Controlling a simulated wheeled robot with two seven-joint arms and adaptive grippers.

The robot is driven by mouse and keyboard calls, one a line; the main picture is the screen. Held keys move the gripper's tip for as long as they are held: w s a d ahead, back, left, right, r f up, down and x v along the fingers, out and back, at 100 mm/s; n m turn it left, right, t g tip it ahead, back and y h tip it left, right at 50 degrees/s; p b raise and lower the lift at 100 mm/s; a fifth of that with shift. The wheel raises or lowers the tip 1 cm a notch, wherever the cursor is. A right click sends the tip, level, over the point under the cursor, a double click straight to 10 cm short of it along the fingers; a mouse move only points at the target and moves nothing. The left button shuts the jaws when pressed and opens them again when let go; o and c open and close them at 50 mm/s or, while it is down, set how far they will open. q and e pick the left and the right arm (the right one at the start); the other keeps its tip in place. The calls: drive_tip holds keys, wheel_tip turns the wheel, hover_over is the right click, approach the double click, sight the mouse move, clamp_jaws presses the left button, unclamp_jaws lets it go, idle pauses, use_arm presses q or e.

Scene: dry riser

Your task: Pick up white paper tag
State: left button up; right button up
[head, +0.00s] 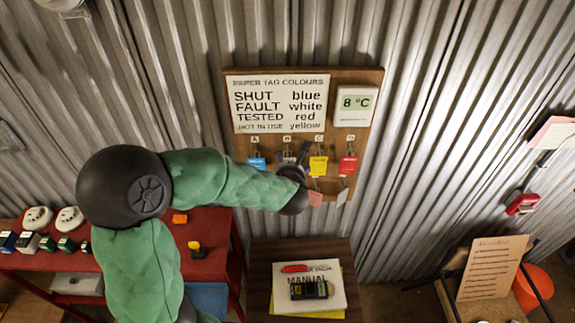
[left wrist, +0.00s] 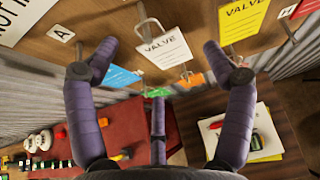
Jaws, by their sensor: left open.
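A white tag (left wrist: 167,50) printed "VALVE" hangs from a metal hook on the wooden board, right of label A in the left wrist view. My left gripper (left wrist: 160,47) is open, its two outer fingers on either side of this tag with gaps; the third finger is below. In the head view my left gripper (head: 298,160) is at the board's lower middle and partly hides the tag under label B. Another small whitish tag (head: 342,197) hangs low at the right, below the red tag. My right gripper is out of view.
Blue (head: 257,163), yellow (head: 318,165) and red (head: 348,165) tags hang beside it on the board (head: 359,140). A pink tag (head: 315,198) hangs lower. Below are a red bench (head: 215,232) and a brown table (head: 258,265) with a manual (head: 335,298). Corrugated wall stands behind.

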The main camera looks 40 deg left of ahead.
use_arm(q)
drive_tip(key=p+x, duration=0.1)
drive_tip(key=x, duration=0.4)
drive_tip(key=shift+w+a+f, duration=0.15)
drive_tip(key=shift+a+f, duration=0.05)
drive_tip(key=shift+f, duration=0.05)
drive_tip(key=c, duration=0.9)
